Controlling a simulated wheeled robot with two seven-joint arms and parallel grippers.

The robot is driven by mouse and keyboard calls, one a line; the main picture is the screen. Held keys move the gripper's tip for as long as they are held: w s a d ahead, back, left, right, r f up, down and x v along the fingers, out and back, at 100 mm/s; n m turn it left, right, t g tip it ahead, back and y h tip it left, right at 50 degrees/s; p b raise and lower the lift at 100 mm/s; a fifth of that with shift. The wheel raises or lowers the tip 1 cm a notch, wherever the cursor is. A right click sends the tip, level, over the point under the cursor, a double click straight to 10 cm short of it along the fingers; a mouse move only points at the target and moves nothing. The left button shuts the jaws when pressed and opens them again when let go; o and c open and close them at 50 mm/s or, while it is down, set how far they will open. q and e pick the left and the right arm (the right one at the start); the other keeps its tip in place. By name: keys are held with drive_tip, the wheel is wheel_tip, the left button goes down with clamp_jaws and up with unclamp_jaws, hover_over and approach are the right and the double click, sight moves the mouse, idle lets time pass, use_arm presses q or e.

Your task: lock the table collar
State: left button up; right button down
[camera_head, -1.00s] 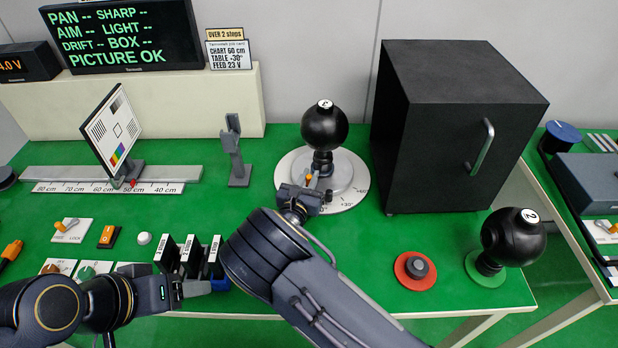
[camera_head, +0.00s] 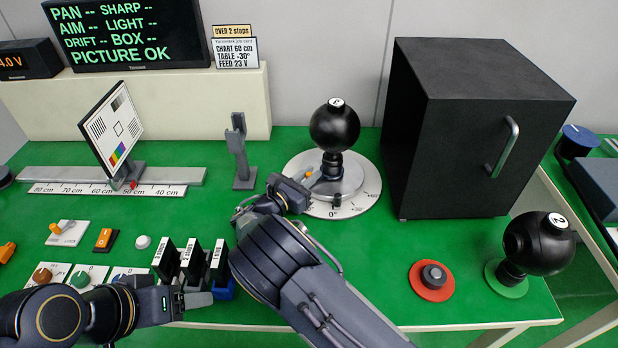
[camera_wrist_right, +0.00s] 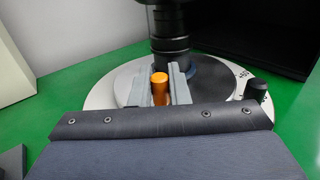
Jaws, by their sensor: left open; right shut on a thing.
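A black ball camera (camera_head: 335,124) stands upright on the round grey turntable, whose white dial (camera_head: 367,196) carries degree marks. The collar's orange-tipped lever (camera_head: 309,173) points out at the left side of the ball's neck. My right gripper (camera_head: 306,180) reaches in from the front left and is shut on this lever. In the right wrist view the orange tip (camera_wrist_right: 160,88) stands between the two grey fingers, with the black neck (camera_wrist_right: 170,35) just behind. The collar itself is mostly hidden. My left gripper (camera_head: 205,292) is open and empty, low near the upright labelled cards.
A black box with a handle (camera_head: 470,130) stands right of the turntable. A grey post (camera_head: 240,155) stands to its left. Black labelled cards (camera_head: 190,262) stand near my right forearm. A red disc (camera_head: 432,280) and second ball (camera_head: 538,243) are at the right front.

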drive_tip(key=c, duration=1.4)
unclamp_jaws()
drive_tip(key=shift+c, duration=0.2)
wheel_tip(320, 180, up, 3)
drive_tip(key=shift+f, duration=0.1)
drive_tip(key=s+r, duration=1)
drive_tip(key=s, duration=0.4)
drive_tip(key=shift+d+r, duration=0.15)
